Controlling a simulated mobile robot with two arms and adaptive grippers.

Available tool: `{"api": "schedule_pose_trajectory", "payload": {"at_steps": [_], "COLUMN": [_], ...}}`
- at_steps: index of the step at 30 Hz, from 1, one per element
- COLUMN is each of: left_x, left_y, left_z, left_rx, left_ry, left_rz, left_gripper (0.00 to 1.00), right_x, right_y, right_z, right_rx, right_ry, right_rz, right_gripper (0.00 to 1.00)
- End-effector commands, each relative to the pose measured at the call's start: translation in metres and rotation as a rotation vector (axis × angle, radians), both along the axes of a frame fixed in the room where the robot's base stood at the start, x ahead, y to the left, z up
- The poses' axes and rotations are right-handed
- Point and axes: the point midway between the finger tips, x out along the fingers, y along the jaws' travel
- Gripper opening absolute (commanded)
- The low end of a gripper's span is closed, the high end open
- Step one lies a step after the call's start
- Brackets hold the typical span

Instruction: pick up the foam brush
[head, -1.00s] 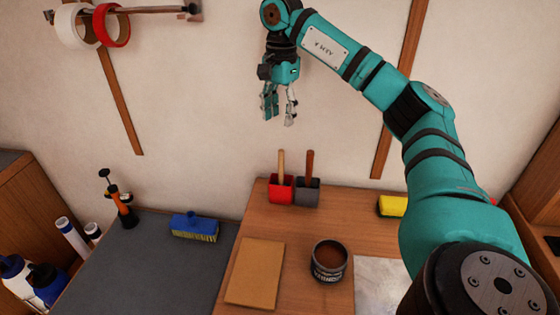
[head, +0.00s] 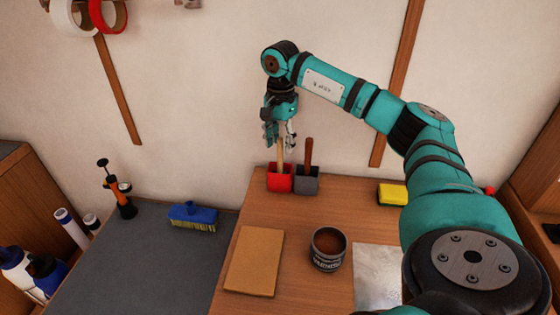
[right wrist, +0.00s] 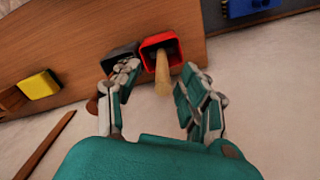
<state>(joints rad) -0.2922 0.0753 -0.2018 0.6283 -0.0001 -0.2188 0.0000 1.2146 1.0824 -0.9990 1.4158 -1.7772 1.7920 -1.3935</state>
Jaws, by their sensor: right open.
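A light wooden handle (head: 280,159) stands upright in a red holder (head: 279,184). A dark brown handle (head: 308,153) stands in the grey holder (head: 306,186) beside it. The heads are hidden inside the holders, so I cannot tell which is the foam brush. My right gripper (head: 280,146) is open just above the red holder, pointing down. In the right wrist view, the light handle (right wrist: 162,78) rises between the spread fingers, with a gap to the right finger. The red holder (right wrist: 153,42) and grey holder (right wrist: 118,54) lie beyond. My left gripper is out of view.
A varnish tin (head: 328,262) and a tan board (head: 255,262) lie nearer on the wooden bench. A yellow sponge (head: 392,194) is at right. A blue brush (head: 193,216) rests on the grey surface at left. The wall is close behind the holders.

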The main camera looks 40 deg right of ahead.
Motion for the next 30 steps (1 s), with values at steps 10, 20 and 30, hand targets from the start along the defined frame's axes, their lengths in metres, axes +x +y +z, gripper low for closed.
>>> {"api": "schedule_pose_trajectory", "payload": {"at_steps": [10,20,30], "left_x": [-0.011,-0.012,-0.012], "left_y": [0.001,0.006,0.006], "left_z": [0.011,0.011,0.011], "left_rx": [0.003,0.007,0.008], "left_ry": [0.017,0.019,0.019], "left_rz": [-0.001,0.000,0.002], "left_gripper": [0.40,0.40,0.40], "right_x": [0.004,0.004,0.004], "right_y": [-0.003,-0.002,-0.002], "right_z": [-0.039,-0.040,-0.040], "right_rx": [0.000,0.000,0.000], "right_ry": [0.001,0.001,0.000], "right_rz": [-0.001,0.000,0.000], "right_gripper": [0.43,0.26,0.00]}}
